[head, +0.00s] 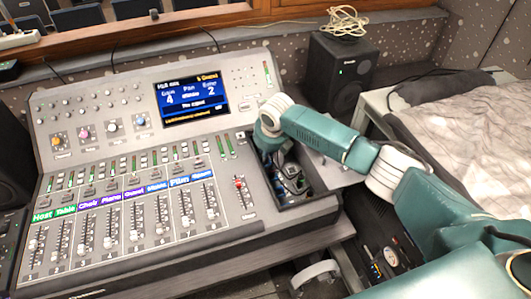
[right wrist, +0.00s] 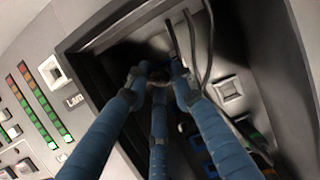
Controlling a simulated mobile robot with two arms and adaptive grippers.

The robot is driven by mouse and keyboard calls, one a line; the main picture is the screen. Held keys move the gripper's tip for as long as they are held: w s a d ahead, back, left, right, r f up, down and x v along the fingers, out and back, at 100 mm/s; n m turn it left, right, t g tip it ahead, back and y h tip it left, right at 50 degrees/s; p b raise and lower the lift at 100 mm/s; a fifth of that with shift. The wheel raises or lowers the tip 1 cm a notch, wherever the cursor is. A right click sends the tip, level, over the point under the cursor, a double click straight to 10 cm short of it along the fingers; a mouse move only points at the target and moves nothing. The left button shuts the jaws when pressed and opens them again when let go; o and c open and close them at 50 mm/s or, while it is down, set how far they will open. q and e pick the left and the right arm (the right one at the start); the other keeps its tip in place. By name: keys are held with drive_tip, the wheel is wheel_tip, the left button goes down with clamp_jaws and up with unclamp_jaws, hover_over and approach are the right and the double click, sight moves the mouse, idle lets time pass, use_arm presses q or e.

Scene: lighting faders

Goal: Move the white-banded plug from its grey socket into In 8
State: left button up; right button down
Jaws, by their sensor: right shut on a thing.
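My right gripper (head: 285,165) reaches down into the recessed bay (head: 320,198) at the right end of the mixing console. In the right wrist view its three blue fingers (right wrist: 158,78) are closed together at the tips on a small dark thing, probably the plug. The fingers hide most of it, and no white band can be made out. A light grey square socket (right wrist: 228,90) shows to the right of the fingertips. Blue sockets (right wrist: 196,142) lie below it, partly behind a finger. No In 8 label is readable. My left gripper is not in view.
Dark cables (right wrist: 204,45) run through the bay beside the fingers. The console (head: 100,262) has rows of faders and a lit screen (head: 192,96). A black speaker (head: 338,72) stands behind the bay. The bay walls closely surround the gripper.

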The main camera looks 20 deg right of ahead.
drive_tip(key=shift+s+f, duration=0.1)
drive_tip(key=shift+f, duration=0.1)
drive_tip(key=c, duration=1.5)
unclamp_jaws()
drive_tip(key=shift+o, duration=0.5)
drive_tip(key=shift+r, duration=0.1)
